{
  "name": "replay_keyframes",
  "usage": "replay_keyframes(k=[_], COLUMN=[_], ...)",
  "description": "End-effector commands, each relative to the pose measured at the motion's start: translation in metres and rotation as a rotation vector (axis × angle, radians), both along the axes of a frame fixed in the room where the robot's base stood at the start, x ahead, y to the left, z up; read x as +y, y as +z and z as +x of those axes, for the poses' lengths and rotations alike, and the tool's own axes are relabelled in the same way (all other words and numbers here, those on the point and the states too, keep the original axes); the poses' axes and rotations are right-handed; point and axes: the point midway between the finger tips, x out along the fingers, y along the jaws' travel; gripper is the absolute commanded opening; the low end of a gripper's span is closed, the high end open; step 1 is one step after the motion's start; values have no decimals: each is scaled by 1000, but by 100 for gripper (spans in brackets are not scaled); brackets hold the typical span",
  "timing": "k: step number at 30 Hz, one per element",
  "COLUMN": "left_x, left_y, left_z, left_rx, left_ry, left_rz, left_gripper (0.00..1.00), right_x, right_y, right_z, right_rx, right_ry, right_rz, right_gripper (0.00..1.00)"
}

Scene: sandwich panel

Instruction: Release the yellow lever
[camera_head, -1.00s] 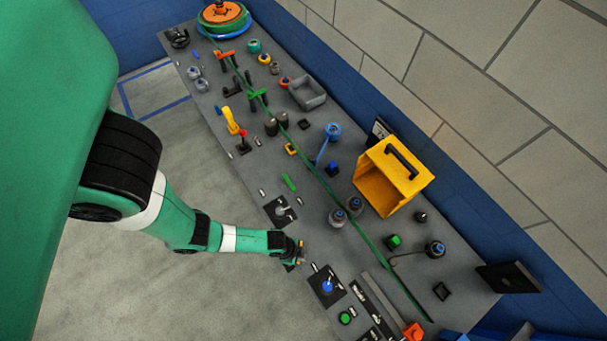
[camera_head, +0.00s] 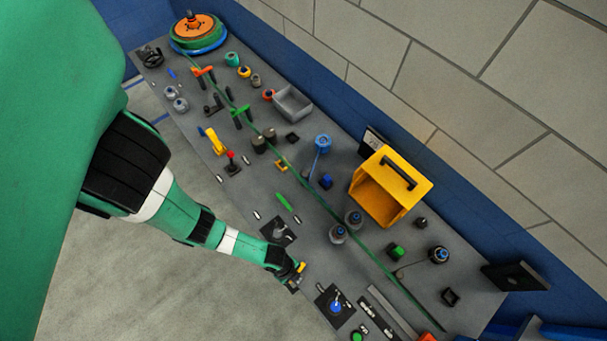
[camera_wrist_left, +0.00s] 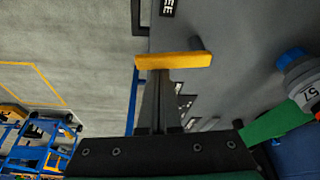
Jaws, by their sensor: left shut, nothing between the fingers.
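A small yellow lever (camera_head: 301,267) shows at the tip of my left gripper (camera_head: 292,276), near the panel's front edge. In the left wrist view the yellow lever (camera_wrist_left: 180,60) is a flat bar with a dark round post behind it, standing off the grey panel. My left gripper (camera_wrist_left: 158,76) is shut and empty, its fingertips right at the bar's near edge; I cannot tell whether they touch it. Another yellow lever-like part (camera_head: 215,142) stands farther up the panel, beside a red-knobbed joystick (camera_head: 232,162). My right gripper is not in view.
The grey panel (camera_head: 255,190) carries several knobs and switches. A blue-knobbed switch (camera_head: 336,306) and a toggle plate (camera_head: 279,232) flank the gripper. A yellow open box (camera_head: 375,192) stands towards the wall. Bare floor (camera_head: 180,290) lies on the near side.

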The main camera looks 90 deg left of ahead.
Motion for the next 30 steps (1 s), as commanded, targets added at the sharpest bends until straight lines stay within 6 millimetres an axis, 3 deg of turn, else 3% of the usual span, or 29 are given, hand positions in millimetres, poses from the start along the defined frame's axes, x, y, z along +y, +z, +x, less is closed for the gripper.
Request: replay_keyframes(k=[17, 30], left_x=[13, 5], left_y=[0, 0], left_z=[11, 17], left_rx=[-2, -3], left_ry=[5, 2], left_rz=[-1, -1], left_gripper=[0, 0], right_x=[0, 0], right_y=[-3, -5], right_z=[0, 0], right_rx=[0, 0], right_ry=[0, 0], right_rz=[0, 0], right_gripper=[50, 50])
